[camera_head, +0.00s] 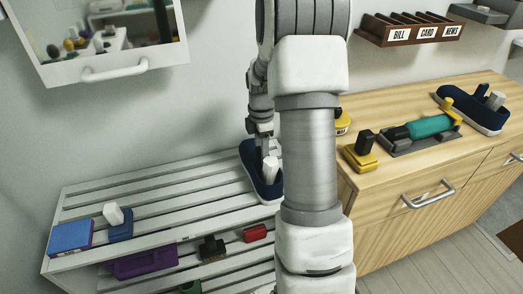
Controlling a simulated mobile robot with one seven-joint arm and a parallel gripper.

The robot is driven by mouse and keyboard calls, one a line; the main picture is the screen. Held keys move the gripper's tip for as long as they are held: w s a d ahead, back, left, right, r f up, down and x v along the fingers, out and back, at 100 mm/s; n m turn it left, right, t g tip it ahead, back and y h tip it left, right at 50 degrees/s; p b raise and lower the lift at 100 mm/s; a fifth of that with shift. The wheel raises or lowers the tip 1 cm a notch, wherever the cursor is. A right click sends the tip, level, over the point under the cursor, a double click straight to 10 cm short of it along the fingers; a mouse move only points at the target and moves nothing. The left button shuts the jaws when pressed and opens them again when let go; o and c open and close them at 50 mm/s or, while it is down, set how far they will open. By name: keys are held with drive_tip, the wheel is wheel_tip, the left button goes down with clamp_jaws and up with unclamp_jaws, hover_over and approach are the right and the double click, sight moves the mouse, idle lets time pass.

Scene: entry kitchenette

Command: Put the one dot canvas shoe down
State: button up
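A navy canvas shoe (249,158) with a white upright piece (271,168) is at the right end of the white slatted rack (180,193), on or just above the top slats. My gripper (263,150) points down at this shoe, its fingers over the shoe's opening. I cannot tell whether the fingers grip it, and my arm hides the shoe's right side. A similar navy shoe (462,108) lies on the wooden cabinet (400,178) at the right. Dot marks are too small to make out on either shoe.
A blue box (70,237) and a blue item with a white block (119,225) sit at the rack's left. Purple (145,262), dark and red (255,233) things are lower. The cabinet holds yellow and teal (428,126) items. The top slats' middle is clear.

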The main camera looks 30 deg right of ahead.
wheel_tip(320, 180, up, 12)
drive_tip(key=p, duration=0.3)
drive_tip(key=shift+r+p, duration=0.2)
drive_tip(key=shift+p, duration=0.15)
idle(0.3)
